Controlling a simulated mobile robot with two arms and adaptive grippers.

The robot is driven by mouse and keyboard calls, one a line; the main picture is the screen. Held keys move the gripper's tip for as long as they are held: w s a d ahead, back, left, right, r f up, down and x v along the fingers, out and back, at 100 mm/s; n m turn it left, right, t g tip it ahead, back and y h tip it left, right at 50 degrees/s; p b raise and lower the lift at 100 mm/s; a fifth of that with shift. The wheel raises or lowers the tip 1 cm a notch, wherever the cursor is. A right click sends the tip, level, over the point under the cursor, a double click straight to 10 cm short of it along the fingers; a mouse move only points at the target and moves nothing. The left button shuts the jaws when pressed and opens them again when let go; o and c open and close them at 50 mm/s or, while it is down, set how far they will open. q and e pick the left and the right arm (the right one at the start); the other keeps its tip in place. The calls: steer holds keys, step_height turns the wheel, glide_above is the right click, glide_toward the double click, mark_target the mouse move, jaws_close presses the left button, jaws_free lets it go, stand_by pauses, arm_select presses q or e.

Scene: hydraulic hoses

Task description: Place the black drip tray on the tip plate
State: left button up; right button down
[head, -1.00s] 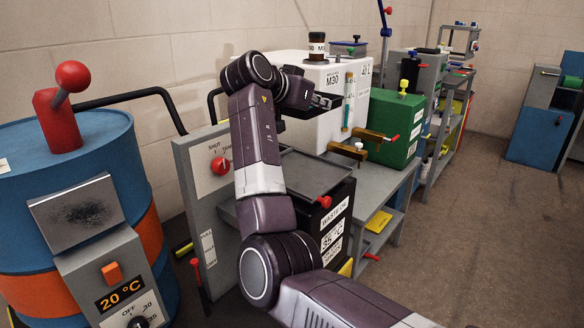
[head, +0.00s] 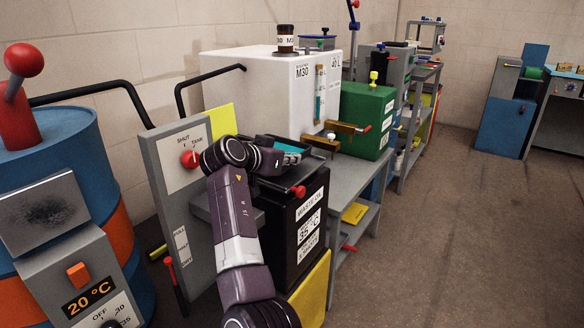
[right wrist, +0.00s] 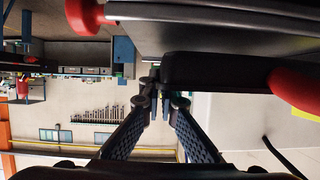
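My right gripper (head: 262,158) is above the black waste oil box, beside the control panel. In the right wrist view its fingers (right wrist: 160,92) close on the edge of the black drip tray (right wrist: 220,72). In the head view the tray (head: 266,141) shows as a dark shape just past my wrist, partly hidden by it. Below it lies the dark flat tip plate (head: 290,172), with a red knob at its front edge. I cannot tell whether tray and plate touch. My left gripper is in neither current view.
The black waste oil box (head: 288,228) stands under the plate. A grey panel with a red valve knob (head: 190,158) is to its left, a white tank (head: 270,92) behind. A brass tap (head: 325,140) projects close by at the right. A blue drum (head: 65,150) stands at far left.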

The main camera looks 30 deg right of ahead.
step_height(320, 180, down, 2)
steer(key=shift+f, duration=0.1)
steer(key=c, duration=2.2)
jaws_free()
arm_select(q)
steer(key=shift+r, duration=0.55)
arm_select(e)
steer(key=shift+o, duration=0.2)
